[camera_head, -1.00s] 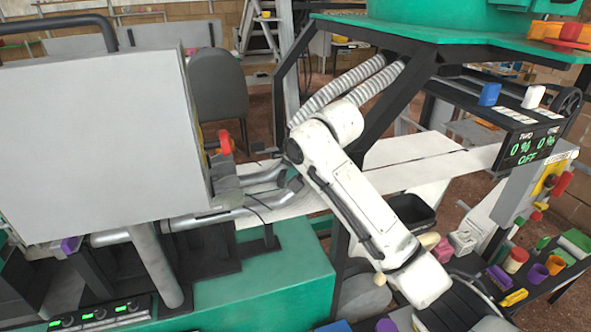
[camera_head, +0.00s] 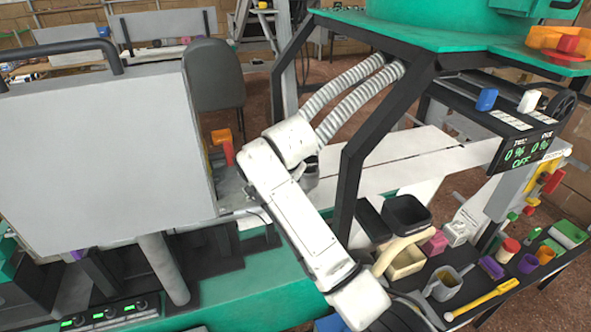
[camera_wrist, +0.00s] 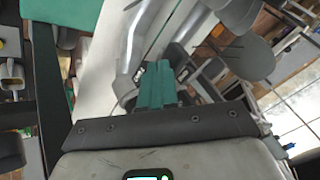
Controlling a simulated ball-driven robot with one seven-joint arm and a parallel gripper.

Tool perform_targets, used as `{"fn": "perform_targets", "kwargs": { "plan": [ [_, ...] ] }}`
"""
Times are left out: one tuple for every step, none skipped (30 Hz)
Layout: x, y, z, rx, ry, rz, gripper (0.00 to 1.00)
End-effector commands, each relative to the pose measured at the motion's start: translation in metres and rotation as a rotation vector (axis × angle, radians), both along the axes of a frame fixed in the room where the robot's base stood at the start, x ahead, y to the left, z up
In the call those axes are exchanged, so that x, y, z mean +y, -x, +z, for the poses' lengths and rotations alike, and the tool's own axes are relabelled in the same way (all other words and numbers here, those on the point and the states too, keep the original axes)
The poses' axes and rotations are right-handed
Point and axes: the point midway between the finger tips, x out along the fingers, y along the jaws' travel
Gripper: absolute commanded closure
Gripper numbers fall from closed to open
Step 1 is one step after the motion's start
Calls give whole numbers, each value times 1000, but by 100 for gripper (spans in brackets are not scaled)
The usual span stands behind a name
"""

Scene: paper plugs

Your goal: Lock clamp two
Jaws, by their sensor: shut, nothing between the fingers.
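My gripper (camera_wrist: 155,68) shows in the wrist view as two green fingers pressed together with nothing between them. Curved grey metal pipes (camera_wrist: 140,42) are right beyond the fingertips; I cannot tell if they touch. In the head view my white arm hides the fingers. A red-orange handle-like part (camera_head: 224,146) stands at the right side of the big grey box, left of my arm. I cannot tell for sure which part is clamp two. A black display panel (camera_head: 527,150) at the right reads 0 % for both columns and OFF.
The large grey box (camera_head: 100,150) fills the left. A green-topped black frame (camera_head: 375,130) stands right of my arm. A blue knob (camera_head: 487,99) and a white knob (camera_head: 530,101) sit on the panel. A cluttered black shelf with bins (camera_head: 406,214) is at lower right.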

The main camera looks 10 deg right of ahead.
Motion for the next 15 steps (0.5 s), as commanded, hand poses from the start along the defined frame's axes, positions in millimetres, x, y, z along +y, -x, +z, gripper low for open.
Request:
{"fn": "perform_targets", "kwargs": {
  "plan": [
    [17,1,0,1,2,15,100],
    [21,1,0,1,1,17,100],
    [17,1,0,1,1,12,100],
    [16,1,0,1,1,12,100],
    [16,1,0,1,1,12,100],
    [16,1,0,1,1,12,100],
    [16,1,0,1,1,12,100],
    [16,1,0,1,0,11,100],
    [15,1,0,1,0,11,100],
    [15,1,0,1,0,11,100],
    [14,0,0,1,0,11,100],
    [13,0,0,1,0,11,100],
    [12,0,0,1,0,11,100],
    [11,0,0,1,0,10,100],
    [9,0,0,1,0,10,100]
  ]
}}
